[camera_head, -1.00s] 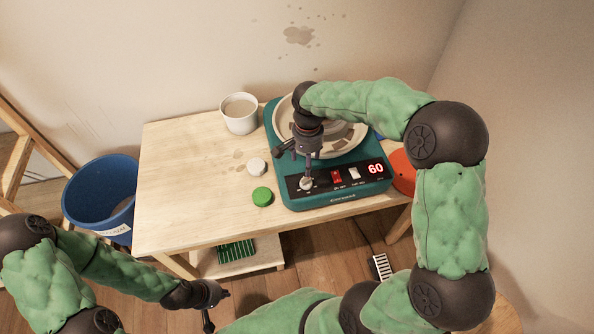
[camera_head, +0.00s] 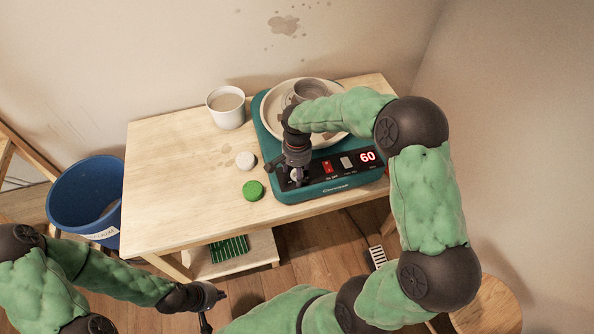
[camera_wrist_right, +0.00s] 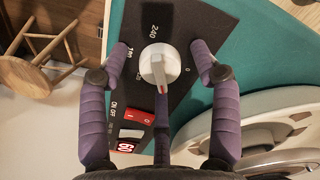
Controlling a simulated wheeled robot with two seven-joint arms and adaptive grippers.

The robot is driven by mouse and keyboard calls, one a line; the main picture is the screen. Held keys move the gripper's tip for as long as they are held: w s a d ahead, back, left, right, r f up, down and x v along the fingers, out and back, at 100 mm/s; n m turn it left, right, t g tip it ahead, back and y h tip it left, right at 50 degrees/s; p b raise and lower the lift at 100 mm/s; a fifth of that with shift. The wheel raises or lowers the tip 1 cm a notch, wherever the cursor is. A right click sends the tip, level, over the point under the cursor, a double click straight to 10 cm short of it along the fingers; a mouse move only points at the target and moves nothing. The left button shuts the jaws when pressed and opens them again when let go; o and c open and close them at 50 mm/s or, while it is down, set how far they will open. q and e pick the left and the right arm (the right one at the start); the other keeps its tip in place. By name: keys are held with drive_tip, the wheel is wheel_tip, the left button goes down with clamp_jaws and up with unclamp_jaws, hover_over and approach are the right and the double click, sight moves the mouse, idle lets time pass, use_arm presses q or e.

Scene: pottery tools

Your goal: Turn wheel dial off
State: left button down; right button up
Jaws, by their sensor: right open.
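The wheel's dial (camera_wrist_right: 160,65) is a pale round knob on the black control panel. Its red pointer mark faces the bottom of the right wrist view. My right gripper (camera_wrist_right: 160,75) is open, with its purple fingers spread around the dial; the side fingers show gaps to it. In the head view my right gripper (camera_head: 296,178) is over the panel's left end and partly hides the dial. The teal pottery wheel (camera_head: 340,187) stands on the table, and its red display (camera_head: 367,157) reads 60. My left gripper (camera_head: 213,305) is empty, fingers apart, off the table's front.
A red switch (camera_wrist_right: 140,116) sits beside the dial on the panel. A white cup (camera_head: 226,112), a white round piece (camera_head: 245,160) and a green round piece (camera_head: 253,190) stand on the wooden table (camera_head: 165,170). A blue bucket (camera_head: 65,205) is at left, a stool (camera_head: 490,310) at right.

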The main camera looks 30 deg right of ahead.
drive_tip(key=shift+c, duration=0.3)
drive_tip(key=c, duration=1.1)
drive_tip(key=shift+n, duration=0.3)
drive_tip(key=n+p, duration=0.3)
drive_tip(key=n, duration=0.2)
drive_tip(key=shift+r, duration=0.1)
drive_tip(key=n+p, duration=0.1)
drive_tip(key=n, duration=0.3)
drive_tip(key=shift+p, duration=0.4)
drive_tip(key=shift+n+p, duration=0.45)
drive_tip(key=shift+n, duration=0.85)
